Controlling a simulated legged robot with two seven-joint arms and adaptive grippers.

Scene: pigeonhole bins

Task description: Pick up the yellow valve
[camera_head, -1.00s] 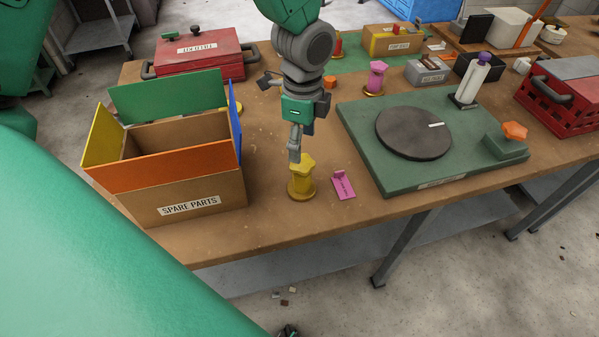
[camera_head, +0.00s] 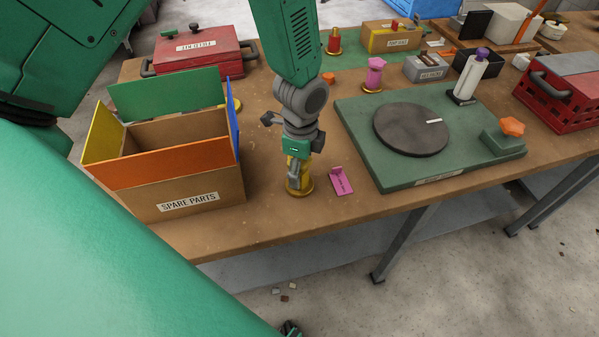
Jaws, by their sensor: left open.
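The yellow valve (camera_head: 299,189) stands upright on the wooden bench near its front edge, between the spare parts box and a small pink tag. My left gripper (camera_head: 296,173) is open and points down at the valve, with its fingers at the valve's upper part. The gripper hides the valve's top and most of its neck. Whether the fingers touch the valve I cannot tell.
The open SPARE PARTS box (camera_head: 180,190) with coloured flaps stands left of the valve. A pink tag (camera_head: 341,181) lies close to its right. A green board (camera_head: 370,150) with a dark disc lies further right. The bench (camera_head: 262,215) is bare in front.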

